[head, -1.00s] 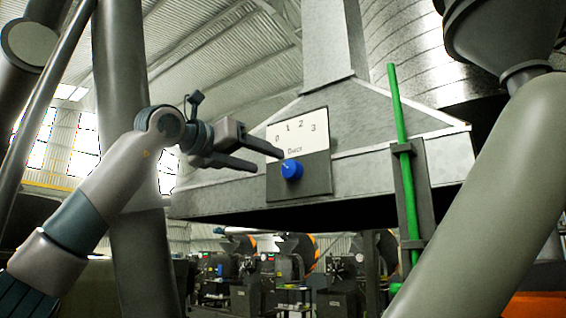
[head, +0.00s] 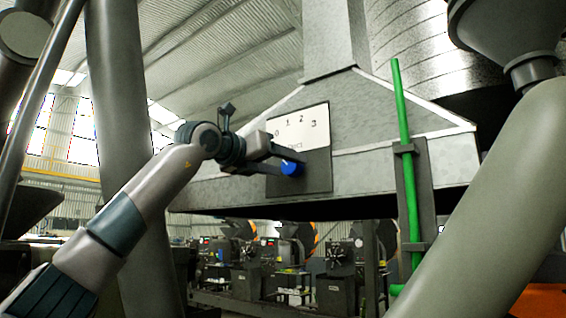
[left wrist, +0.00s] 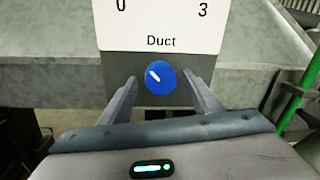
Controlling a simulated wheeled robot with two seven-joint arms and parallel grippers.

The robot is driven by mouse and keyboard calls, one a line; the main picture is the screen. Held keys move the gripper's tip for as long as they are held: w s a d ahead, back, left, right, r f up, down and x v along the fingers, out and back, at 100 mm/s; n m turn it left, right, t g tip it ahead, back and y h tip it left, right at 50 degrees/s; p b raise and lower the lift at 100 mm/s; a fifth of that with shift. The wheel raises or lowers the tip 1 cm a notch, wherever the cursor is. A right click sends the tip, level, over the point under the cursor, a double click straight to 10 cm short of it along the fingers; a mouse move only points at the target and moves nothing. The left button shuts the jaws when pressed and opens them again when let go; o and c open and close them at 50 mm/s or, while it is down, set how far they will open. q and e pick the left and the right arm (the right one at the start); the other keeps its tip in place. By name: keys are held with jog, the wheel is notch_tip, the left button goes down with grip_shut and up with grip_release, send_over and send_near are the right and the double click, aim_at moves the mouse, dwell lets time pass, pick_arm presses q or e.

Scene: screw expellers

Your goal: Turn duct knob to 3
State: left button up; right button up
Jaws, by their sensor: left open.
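The blue duct knob (head: 292,168) is on a dark plate under a white dial label (head: 298,131) reading 0, 1, 2, 3 and "Duct". In the left wrist view the knob (left wrist: 160,77) shows a white mark pointing up and left, towards the 0 side. My left gripper (head: 288,163) is open at the knob. In the left wrist view its two fingers (left wrist: 160,84) stand either side of the knob, with a small gap visible on each side. I cannot tell how deep the fingertips reach. My right gripper is not in view.
The panel is on the sloped grey metal hood (head: 390,120). A green upright rod (head: 403,150) in a bracket stands to its right. A thick grey pipe (head: 490,210) crosses the right foreground. Several machines (head: 290,262) stand behind, below the hood.

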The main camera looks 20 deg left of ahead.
pick_arm(q)
jog(key=c, duration=1.1)
jog(key=shift+o, duration=0.2)
